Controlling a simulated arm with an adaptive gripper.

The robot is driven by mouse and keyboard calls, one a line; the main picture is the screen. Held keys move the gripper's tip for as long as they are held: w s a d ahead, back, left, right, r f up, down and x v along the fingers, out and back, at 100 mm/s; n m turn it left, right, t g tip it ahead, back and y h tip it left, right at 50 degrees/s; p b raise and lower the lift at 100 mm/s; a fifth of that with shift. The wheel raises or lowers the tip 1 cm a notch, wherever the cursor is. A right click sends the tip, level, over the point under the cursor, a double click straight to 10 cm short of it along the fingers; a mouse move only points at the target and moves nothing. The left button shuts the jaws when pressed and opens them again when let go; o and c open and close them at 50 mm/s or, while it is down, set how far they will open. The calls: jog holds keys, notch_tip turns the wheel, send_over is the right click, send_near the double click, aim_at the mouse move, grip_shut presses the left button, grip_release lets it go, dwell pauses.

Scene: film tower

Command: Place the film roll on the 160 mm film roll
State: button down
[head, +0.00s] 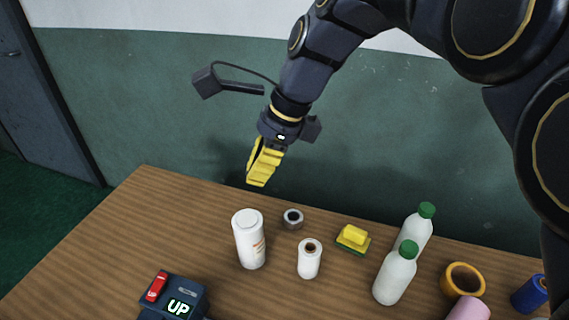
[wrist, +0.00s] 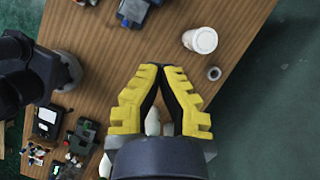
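A short white roll with a brown core (head: 309,262) stands upright on the wooden table (head: 120,225). A taller white cylinder (head: 249,240) with faint reddish print stands to its left; a white cylinder also shows from above in the wrist view (wrist: 200,40). I cannot read a size on either, so I cannot tell which is the 160 mm film roll. My gripper (head: 257,184) hangs above the table's back edge, behind and above the cylinders, touching neither. Its yellow fingers in the wrist view (wrist: 160,68) meet at the tips with nothing between them.
A small grey ring (head: 293,218) lies behind the rolls. To the right are a yellow sponge (head: 353,239), two green-capped bottles (head: 394,278), an orange ring (head: 463,280), a pink roll (head: 468,310) and a blue one (head: 529,295). An "UP" device (head: 176,300) sits front left.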

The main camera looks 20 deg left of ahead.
jog(key=shift+d, duration=0.1)
jog(key=s+d+f+n+h, duration=0.1)
jog(key=s+d+f+n, duration=0.1)
jog(key=d, duration=0.5)
jog(key=s+d+f+n+h, duration=0.1)
jog(key=s+d+f+n, duration=0.1)
jog(key=s+d+n, duration=0.2)
jog(key=d, duration=0.3)
jog(key=shift+s+d+f+n+t, duration=0.15)
jog(key=shift+s+d+n+t, duration=0.1)
jog(key=shift+s+n+t, duration=0.1)
jog(key=c, duration=1.6)
grip_release()
jog(key=s+d+f+n, duration=0.2)
jog(key=s+d, duration=0.1)
jog(key=s+d+f+n+h, duration=0.1)
jog(key=s+d+n, duration=0.1)
jog(key=s+d, duration=0.1)
jog(key=s+d+f+n+h, duration=0.1)
jog(key=s+d+f+n, duration=0.1)
jog(key=s+d, duration=0.2)
jog(key=shift+s+f+n, duration=0.25)
jog(key=shift+s+f, duration=0.1)
jog(key=o, duration=0.6)
jog(key=shift+s+d+f, duration=0.1)
jog(key=shift+s+d, duration=0.05)
jog(key=shift+s, duration=0.05)
jog(key=o, duration=1)
